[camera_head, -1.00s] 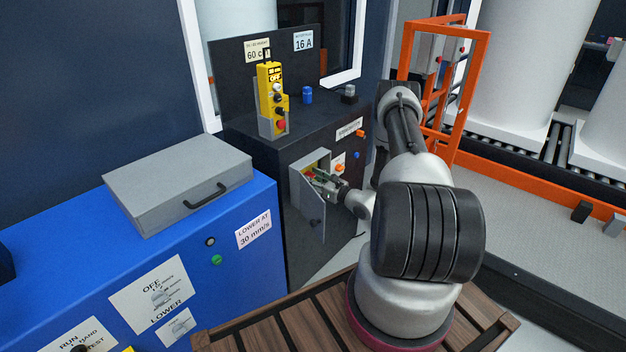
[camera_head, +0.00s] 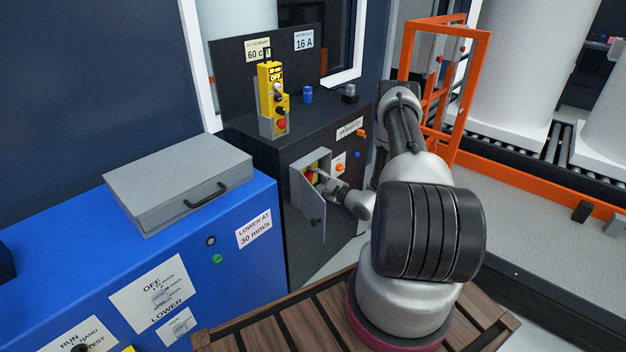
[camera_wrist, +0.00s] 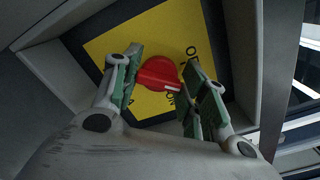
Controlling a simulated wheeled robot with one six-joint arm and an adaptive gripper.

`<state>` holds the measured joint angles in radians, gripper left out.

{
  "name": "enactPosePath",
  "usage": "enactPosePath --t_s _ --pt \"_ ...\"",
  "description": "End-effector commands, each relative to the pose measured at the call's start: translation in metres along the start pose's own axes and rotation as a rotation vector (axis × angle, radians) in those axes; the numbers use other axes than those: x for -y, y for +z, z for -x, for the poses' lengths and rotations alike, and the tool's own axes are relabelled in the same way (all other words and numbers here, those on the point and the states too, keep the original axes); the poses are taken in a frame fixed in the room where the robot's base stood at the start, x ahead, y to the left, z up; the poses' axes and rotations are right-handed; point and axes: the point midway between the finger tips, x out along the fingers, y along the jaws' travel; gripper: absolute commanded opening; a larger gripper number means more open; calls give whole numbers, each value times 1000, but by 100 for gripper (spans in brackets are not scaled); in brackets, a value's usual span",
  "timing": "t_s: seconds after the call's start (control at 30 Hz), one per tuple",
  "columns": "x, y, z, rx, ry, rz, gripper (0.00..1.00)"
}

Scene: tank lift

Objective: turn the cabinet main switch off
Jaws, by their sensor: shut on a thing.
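The cabinet main switch is a red rotary knob (camera_wrist: 156,73) on a yellow plate (camera_wrist: 122,42) inside a small grey box (camera_head: 325,160). The box's door (camera_head: 308,208) stands open. My gripper (camera_wrist: 163,76) reaches into the box with a green-padded finger on each side of the knob, shut on it. The knob's white mark points to the lower right, close to the letters ON. Another label at the upper right is partly hidden by the right finger. In the head view my gripper (camera_head: 322,177) is small and the knob is partly hidden.
The box is on the front of a dark cabinet (camera_head: 270,160), which carries a yellow pendant (camera_head: 271,95). A blue cabinet (camera_head: 130,275) with a grey case (camera_head: 180,180) stands left. An orange frame (camera_head: 485,80) and conveyor (camera_head: 545,150) are at right.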

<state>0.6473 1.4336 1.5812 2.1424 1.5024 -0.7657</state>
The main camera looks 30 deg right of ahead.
Motion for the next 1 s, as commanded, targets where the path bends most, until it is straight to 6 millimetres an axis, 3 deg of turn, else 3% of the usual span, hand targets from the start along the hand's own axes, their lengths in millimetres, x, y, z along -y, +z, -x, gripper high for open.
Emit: enactPosePath --t_s 0.6,1.0 --pt "-4 -1 1 -1 2 533 19" --pt "-4 -2 1 -1 3 693 19"
